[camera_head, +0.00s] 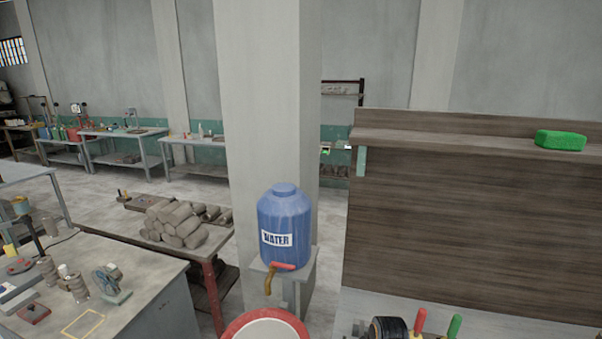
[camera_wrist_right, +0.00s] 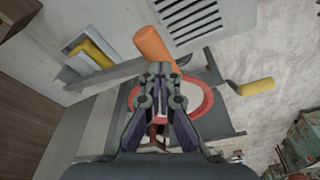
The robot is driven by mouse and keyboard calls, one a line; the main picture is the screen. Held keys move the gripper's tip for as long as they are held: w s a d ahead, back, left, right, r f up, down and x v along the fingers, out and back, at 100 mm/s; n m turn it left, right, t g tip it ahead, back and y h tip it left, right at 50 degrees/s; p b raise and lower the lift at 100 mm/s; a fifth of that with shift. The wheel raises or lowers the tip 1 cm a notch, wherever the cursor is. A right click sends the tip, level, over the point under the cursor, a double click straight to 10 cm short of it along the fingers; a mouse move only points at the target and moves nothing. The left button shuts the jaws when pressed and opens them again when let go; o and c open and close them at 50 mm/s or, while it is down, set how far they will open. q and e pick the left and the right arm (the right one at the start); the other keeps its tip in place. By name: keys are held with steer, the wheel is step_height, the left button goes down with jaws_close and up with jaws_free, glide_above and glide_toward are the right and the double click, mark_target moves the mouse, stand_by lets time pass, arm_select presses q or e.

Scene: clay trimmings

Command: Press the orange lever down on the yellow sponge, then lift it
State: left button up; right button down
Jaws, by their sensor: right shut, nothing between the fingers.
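In the right wrist view, the orange lever (camera_wrist_right: 155,47) shows as a thick orange grip just beyond my right gripper (camera_wrist_right: 161,78). The gripper's fingertips are together and empty, close to the lever's lower end; I cannot tell whether they touch it. Neither the lever nor this yellow block can be made out in the head view. My left gripper is in neither view.
A red-rimmed bucket (camera_head: 266,326) stands below the blue water barrel (camera_head: 285,215). A yellow handle (camera_wrist_right: 257,86) sticks out right of my right gripper. A green block (camera_head: 560,140) lies on the wooden shelf. Clay pieces (camera_head: 180,222) are piled on a table at left.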

step_height(320, 180, up, 3)
steer(key=shift+f+p, duration=0.1)
steer(key=shift+p, duration=0.9)
steer(key=shift+r, duration=2.1)
